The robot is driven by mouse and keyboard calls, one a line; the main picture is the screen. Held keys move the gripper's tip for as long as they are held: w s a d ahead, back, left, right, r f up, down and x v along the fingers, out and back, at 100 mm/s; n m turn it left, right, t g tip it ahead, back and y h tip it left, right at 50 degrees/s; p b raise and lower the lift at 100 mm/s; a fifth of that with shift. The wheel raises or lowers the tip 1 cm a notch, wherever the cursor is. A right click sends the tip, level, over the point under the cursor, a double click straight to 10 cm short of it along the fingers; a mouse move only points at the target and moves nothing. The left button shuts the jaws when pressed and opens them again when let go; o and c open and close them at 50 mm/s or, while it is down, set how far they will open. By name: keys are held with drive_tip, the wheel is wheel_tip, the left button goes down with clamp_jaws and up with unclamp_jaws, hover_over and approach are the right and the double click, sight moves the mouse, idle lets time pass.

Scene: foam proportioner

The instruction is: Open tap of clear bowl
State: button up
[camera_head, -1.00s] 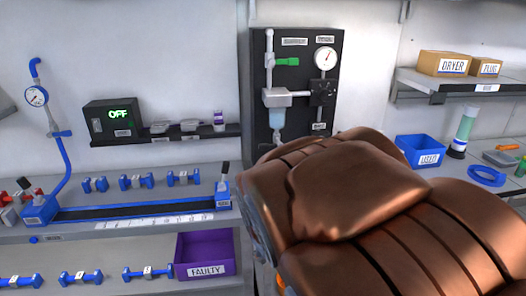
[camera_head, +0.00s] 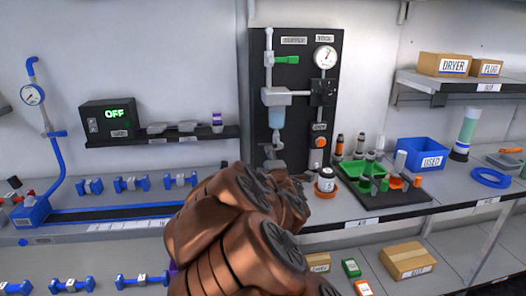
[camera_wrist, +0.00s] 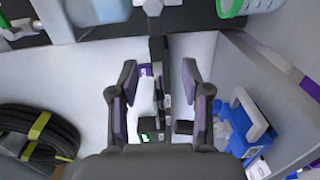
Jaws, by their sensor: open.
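The clear bowl (camera_head: 276,117) is a bluish see-through cup under a grey housing on the black wall panel (camera_head: 300,75). A small grey fitting (camera_head: 275,150) shows below the bowl, just above my arm; I cannot tell whether it is the tap or part of my gripper. My copper-coloured arm hides the area below it. In the wrist view my gripper (camera_wrist: 159,75) is open, with dark fingers and purple pads apart. Nothing is held between them; a distant shelf shows through the gap. A grey fitting (camera_wrist: 152,5) is at the top edge, beyond the fingertips.
A green handle (camera_head: 287,59) and a gauge (camera_head: 325,57) are on the panel. A black tray (camera_head: 400,201) with green and orange parts stands on the bench to the right, by a blue USED bin (camera_head: 422,153). The OFF display box (camera_head: 109,117) is left.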

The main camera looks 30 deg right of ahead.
sight(263, 144)
drive_tip(key=shift+n+t, duration=0.3)
drive_tip(key=shift+p+x, duration=1.35)
drive_tip(key=shift+x, duration=2.7)
drive_tip(key=shift+w+a, duration=0.1)
drive_tip(key=shift+a, duration=0.05)
clamp_jaws()
